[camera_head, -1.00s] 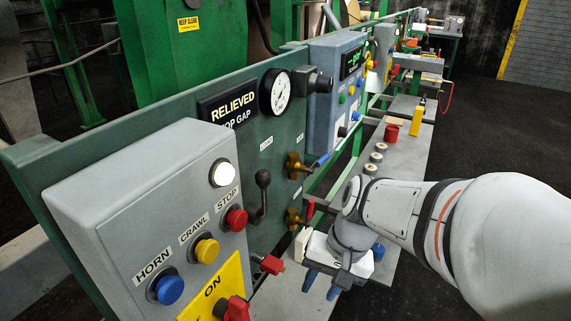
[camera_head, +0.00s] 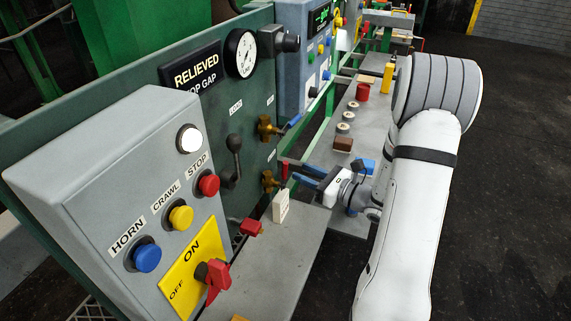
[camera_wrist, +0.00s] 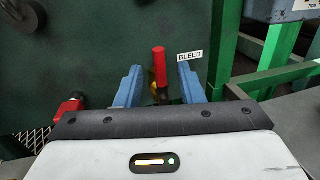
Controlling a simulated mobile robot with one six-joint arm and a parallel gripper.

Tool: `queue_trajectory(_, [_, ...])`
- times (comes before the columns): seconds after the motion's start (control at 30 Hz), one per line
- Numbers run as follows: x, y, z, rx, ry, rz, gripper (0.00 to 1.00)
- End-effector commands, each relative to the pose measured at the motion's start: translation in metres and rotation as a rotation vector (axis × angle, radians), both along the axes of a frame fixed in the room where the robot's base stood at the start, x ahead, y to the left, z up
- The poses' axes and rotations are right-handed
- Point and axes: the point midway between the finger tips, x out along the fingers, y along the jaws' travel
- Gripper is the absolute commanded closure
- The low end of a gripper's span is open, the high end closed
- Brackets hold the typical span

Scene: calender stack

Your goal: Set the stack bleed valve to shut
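The stack bleed valve is the lower brass valve (camera_head: 269,181) on the green panel, with a red handle (camera_head: 285,170). In the wrist view its red handle (camera_wrist: 159,66) stands upright above the brass body (camera_wrist: 155,90), left of the BLEED label (camera_wrist: 190,56). My gripper (camera_head: 303,174) points at the panel with its blue fingers in front of the valve. In the wrist view my gripper (camera_wrist: 160,72) is open, and the handle shows between the fingertips. I see no contact; the lower valve body is partly hidden by the gripper.
An upper brass valve (camera_head: 266,128) with a blue handle sits above. A black lever (camera_head: 234,160) is to the left. The grey control box (camera_head: 110,175) carries buttons and a red ON/OFF switch (camera_head: 214,277). A grey shelf (camera_head: 285,245) lies below; a white block (camera_head: 281,206) stands near my gripper.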

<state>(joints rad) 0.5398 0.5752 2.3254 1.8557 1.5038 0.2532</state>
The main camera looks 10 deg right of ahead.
Motion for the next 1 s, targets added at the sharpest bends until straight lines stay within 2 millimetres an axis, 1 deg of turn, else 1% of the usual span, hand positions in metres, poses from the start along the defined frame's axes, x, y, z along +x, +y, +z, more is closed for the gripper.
queue_trajectory(0.03, [0.005, 0.007, 0.001, 0.000, 0.000, 0.005, 0.65])
queue_trajectory(0.2, [0.026, 0.027, 0.002, -0.001, 0.000, 0.008, 0.65])
queue_trajectory(0.4, [0.044, 0.044, 0.001, -0.003, 0.000, 0.007, 0.65])
queue_trajectory(0.53, [0.049, 0.048, 0.001, -0.003, 0.000, 0.006, 0.65])
queue_trajectory(0.77, [0.049, 0.049, 0.000, -0.003, 0.000, 0.006, 0.65])
queue_trajectory(0.87, [0.049, 0.049, 0.000, -0.003, 0.000, 0.007, 0.72])
queue_trajectory(1.0, [0.049, 0.049, 0.000, -0.003, -0.001, 0.007, 0.83])
